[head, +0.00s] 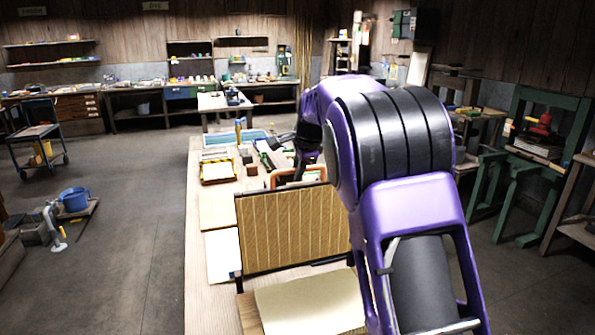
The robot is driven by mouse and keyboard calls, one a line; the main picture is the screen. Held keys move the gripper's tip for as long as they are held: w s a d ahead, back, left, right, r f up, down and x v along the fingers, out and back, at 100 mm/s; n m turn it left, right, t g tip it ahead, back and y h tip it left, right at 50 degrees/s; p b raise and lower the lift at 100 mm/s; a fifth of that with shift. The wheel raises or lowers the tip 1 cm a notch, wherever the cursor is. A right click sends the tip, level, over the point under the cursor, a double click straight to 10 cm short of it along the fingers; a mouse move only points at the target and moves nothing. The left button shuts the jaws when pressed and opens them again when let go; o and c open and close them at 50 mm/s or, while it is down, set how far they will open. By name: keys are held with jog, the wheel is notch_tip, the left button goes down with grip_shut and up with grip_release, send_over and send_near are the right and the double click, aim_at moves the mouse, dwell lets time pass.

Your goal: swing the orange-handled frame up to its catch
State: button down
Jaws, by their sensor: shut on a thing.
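The frame (290,230) is a tan panel with pale vertical lines and a dark border, standing close to upright over the table. Its orange handle (276,178) shows as a loop just above and behind the top edge. My gripper (303,170) is small and dark at the far end of my purple arm. It is at the orange handle and shut on it; the fingertips are partly hidden. My arm covers the frame's right edge. I cannot make out the catch.
A long table (200,290) runs ahead, with a cream sheet (310,303) in front of the frame. A yellow tray (218,171) and a blue-rimmed tray (235,138) lie beyond it.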

jog(key=shift+f, duration=0.1)
jog(key=c, duration=0.8)
grip_release()
jog(key=v, duration=1.7)
jog(key=shift+s+r, duration=0.15)
jog(key=shift+r, duration=0.05)
